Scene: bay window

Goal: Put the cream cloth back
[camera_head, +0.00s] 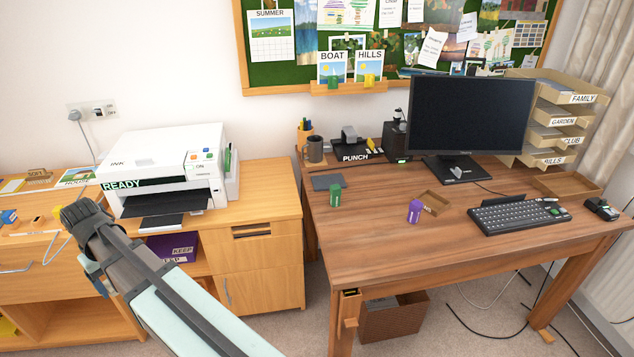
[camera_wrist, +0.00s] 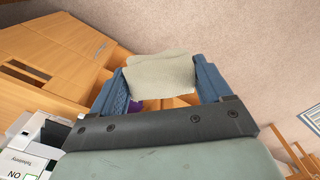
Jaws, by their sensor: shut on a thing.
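In the wrist view my gripper (camera_wrist: 161,75) is shut on the cream cloth (camera_wrist: 160,72). The cloth is a pale, soft-edged piece spanning the gap between the two blue fingers. It is held clear in the air, with the carpet and wooden furniture behind it. In the head view my arm reaches in from the bottom, in front of the wooden cabinet on the left. The cloth does not show there, and I cannot make out the fingers.
A white printer (camera_head: 168,165) stands on the cabinet. A purple box marked KEEP (camera_head: 172,247) sits on a shelf below. The desk (camera_head: 385,240) to the right holds a monitor (camera_head: 468,115), a keyboard (camera_head: 517,213) and small blocks. Its front left surface is clear.

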